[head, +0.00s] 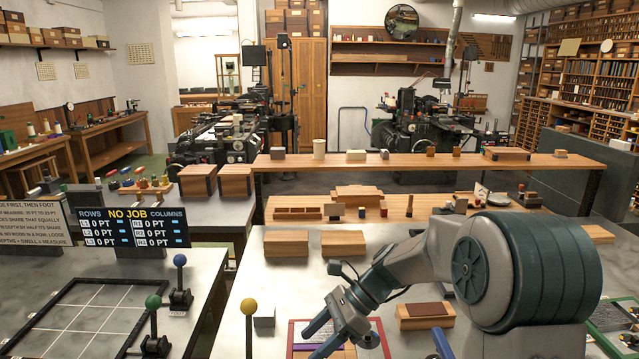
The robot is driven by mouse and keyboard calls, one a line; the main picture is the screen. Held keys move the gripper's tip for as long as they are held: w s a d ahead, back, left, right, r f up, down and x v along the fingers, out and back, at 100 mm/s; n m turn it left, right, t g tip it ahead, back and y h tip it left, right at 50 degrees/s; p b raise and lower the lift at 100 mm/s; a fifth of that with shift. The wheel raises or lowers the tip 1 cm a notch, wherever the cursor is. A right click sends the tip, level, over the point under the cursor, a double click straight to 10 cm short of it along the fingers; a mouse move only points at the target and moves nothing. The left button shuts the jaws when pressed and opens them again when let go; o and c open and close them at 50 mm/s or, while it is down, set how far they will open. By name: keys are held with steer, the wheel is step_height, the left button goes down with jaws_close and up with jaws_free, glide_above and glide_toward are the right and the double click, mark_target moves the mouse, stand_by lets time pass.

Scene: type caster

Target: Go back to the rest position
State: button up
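My arm reaches in from the right over the grey front table (400,265) and bends down to the left. My gripper (311,343) is at the bottom middle, with two blue fingers pointing down and left. The fingers are apart and nothing shows between them, so it looks open and empty. It is over or in front of a red-edged tray (293,333) with purple and brown parts. The gripper hides part of this tray, and I cannot tell whether the fingers touch it.
A wooden box with a dark red top (425,311) stands right of the gripper. Two wooden blocks (289,243) lie behind. A "NO JOB" board (130,228) stands left. The table's middle has free room.

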steer(key=s+d+r+n+t+h, duration=0.2)
steer(key=s+d+n+t+h, duration=0.1)
steer(key=s+d+n, duration=0.4)
steer(key=s+d+r+n+t+h, duration=0.3)
steer(key=s+d+n+h, duration=0.3)
steer(key=s+d+n, duration=0.2)
steer(key=shift+s+d+n+t, duration=0.25)
steer(key=shift+s+n+t, duration=0.4)
steer(key=shift+s, duration=0.6)
stand_by(0.5)
